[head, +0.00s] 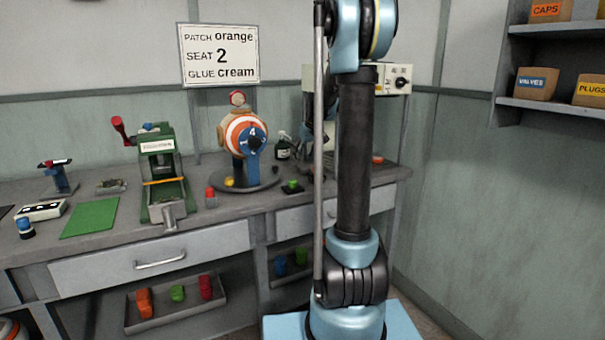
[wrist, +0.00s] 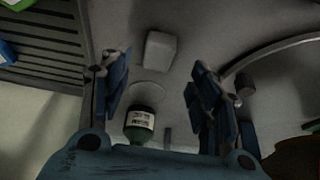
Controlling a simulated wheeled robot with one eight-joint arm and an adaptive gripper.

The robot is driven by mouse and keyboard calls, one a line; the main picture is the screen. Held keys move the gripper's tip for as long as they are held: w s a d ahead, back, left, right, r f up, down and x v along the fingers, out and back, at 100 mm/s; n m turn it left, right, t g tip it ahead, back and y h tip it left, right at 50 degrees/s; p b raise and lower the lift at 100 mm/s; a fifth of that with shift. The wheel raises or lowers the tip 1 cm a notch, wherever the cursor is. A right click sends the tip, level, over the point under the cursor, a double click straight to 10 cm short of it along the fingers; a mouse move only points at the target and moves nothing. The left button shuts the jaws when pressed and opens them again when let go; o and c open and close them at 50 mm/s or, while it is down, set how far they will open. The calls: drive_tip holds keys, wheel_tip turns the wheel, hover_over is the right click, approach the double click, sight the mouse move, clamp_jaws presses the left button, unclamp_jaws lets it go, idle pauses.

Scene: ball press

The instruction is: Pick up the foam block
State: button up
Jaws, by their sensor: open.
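A pale grey-white block, which looks like the foam block (wrist: 160,51), rests on the grey bench in the wrist view, upper middle. My gripper (wrist: 158,88) is open, with blue fingers to the left and right. The block shows just above the gap between the fingertips, apart from both. Nothing is gripped. In the head view my arm column covers most of the gripper, and I cannot make out the block there. A green bottle with a white label (wrist: 140,122) shows low between the fingers; it also appears in the head view (head: 283,148).
A dark slatted rack (wrist: 45,45) lies at the left of the wrist view. A curved rim (wrist: 270,50) and small dark cylinder (wrist: 244,85) are at the right. A sign (head: 219,55) stands behind.

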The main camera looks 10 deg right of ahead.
sight(303, 167)
drive_tip(key=shift+x, duration=2.7)
drive_tip(key=shift+d, duration=0.1)
drive_tip(key=c, duration=0.9)
